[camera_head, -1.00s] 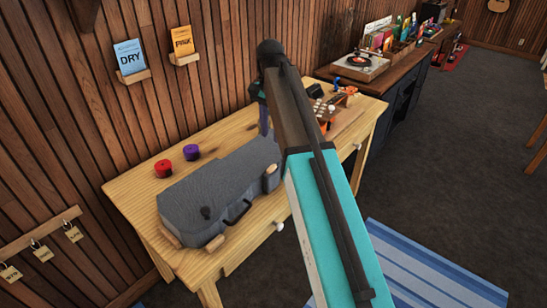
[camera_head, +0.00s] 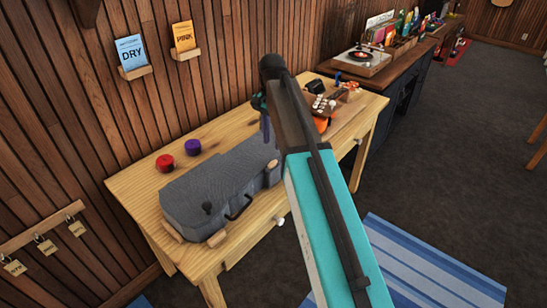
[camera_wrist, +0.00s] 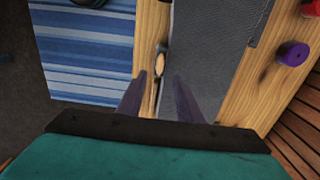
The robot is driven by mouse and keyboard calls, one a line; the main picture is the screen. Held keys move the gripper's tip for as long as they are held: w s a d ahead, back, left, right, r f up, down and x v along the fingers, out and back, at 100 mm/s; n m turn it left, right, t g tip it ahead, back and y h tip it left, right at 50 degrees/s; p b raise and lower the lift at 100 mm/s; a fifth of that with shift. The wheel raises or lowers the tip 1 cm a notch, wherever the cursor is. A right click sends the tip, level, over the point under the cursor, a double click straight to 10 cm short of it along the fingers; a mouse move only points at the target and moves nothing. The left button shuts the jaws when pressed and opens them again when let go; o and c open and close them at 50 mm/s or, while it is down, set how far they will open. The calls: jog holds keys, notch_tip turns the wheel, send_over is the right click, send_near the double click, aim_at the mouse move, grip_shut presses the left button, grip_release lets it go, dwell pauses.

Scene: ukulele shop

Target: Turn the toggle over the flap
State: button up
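A grey fabric case (camera_head: 215,190) with a dark handle (camera_head: 238,207) lies on the wooden table. In the wrist view the case (camera_wrist: 210,50) runs up the middle. A small wooden piece that looks like a toggle (camera_wrist: 160,56) sits at its left edge; a similar piece (camera_head: 271,166) shows in the head view. I cannot make out a separate flap with certainty. My gripper (camera_wrist: 159,76) is open and empty, its two dark purple fingers apart, pointing toward the toggle at the case edge. In the head view my gripper (camera_head: 265,128) is above the case's far end, partly hidden by my arm.
A red roll (camera_head: 165,163) and a purple roll (camera_head: 193,147) stand behind the case on the table (camera_head: 135,185). Small tools and parts lie at the table's right end. A blue striped rug (camera_head: 425,265) covers the floor in front.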

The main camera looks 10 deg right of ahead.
aim_at(273, 162)
jog(key=shift+f+p, duration=0.8)
jog(key=shift+f, duration=3.6)
jog(key=shift+c, duration=0.2)
grip_shut()
